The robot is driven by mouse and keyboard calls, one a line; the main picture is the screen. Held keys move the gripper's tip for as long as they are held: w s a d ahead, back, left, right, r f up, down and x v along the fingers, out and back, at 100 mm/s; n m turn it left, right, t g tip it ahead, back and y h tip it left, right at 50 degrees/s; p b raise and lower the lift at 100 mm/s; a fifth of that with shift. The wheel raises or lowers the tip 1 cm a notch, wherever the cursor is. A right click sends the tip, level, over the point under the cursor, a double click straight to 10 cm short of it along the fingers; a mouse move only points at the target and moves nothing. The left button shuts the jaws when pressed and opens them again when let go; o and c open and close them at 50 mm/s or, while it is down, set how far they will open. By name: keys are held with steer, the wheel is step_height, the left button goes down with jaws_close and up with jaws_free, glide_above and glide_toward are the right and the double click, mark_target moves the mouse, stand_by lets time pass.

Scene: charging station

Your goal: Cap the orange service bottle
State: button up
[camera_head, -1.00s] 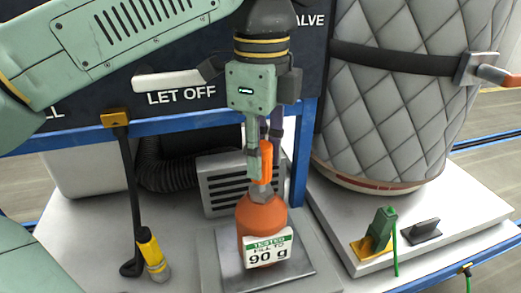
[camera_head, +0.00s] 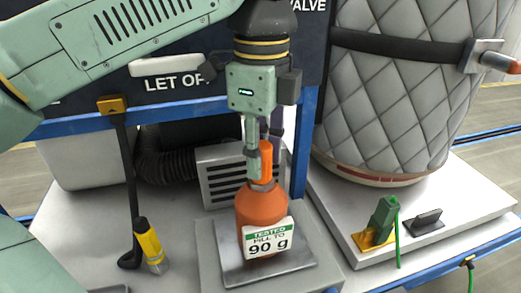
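The orange service bottle (camera_head: 262,212) stands upright on a grey square plate (camera_head: 290,262). Its white and green label reads "TESTED FILL TO 90 g". My gripper (camera_head: 257,165) points straight down just above the bottle. An orange upright piece (camera_head: 266,160) shows at the fingers, directly over the bottle's grey neck. It may be the cap or a handle; I cannot tell which. The near finger hides part of this piece and of the neck. I cannot tell whether the fingers press on it or whether it touches the bottle.
A quilted grey tank (camera_head: 400,90) stands at the right. A green fitting on a yellow base (camera_head: 380,225) and a small dark block (camera_head: 425,222) sit before it. A vented grey box (camera_head: 220,175) is behind the bottle.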

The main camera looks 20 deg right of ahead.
steer(key=o, duration=0.4)
stand_by(0.3)
steer(key=shift+r, duration=0.1)
